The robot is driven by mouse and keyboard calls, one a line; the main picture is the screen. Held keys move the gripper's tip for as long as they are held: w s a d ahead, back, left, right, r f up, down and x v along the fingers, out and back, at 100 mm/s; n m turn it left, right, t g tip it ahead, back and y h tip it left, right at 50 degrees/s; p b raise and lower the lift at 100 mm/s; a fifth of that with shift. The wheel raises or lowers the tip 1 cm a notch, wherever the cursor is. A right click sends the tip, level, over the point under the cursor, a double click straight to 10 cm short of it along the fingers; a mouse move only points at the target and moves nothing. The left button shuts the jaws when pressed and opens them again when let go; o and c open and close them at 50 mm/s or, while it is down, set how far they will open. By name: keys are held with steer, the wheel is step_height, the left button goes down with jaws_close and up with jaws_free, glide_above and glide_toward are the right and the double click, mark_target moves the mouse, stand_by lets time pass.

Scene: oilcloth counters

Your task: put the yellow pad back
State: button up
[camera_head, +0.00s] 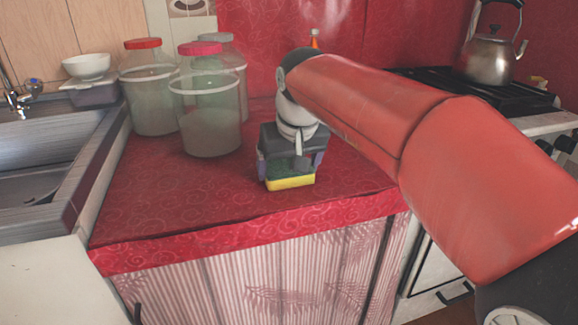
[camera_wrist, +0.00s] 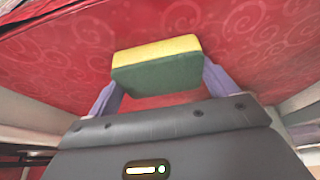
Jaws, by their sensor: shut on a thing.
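The yellow pad (camera_head: 291,182) is a sponge with a dark green face and a yellow side. My gripper (camera_head: 290,170) is shut on it, one finger at each end, near the front edge of the red oilcloth counter (camera_head: 190,203). In the wrist view the pad (camera_wrist: 157,62) sits between the two purple fingers of my gripper (camera_wrist: 160,82), green face toward the camera. I cannot tell whether the pad touches the counter or is just above it.
Large jars (camera_head: 208,115) with red and pink lids stand at the back left of the counter. A sink (camera_head: 40,165) is at the left, with a white bowl (camera_head: 87,66) behind it. A kettle (camera_head: 488,58) stands on the stove (camera_head: 500,95) at the right. The counter's front left is clear.

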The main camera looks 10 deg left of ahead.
steer(key=shift+f, duration=0.2)
steer(key=o, duration=0.7)
steer(key=shift+r, duration=0.1)
steer(key=shift+r, duration=0.3)
steer(key=p+v, duration=0.1)
steer(key=v, duration=1)
steer(key=shift+s+d+r+p, duration=0.15)
steer(key=shift+r+p, duration=0.15)
steer(key=shift+p, duration=0.05)
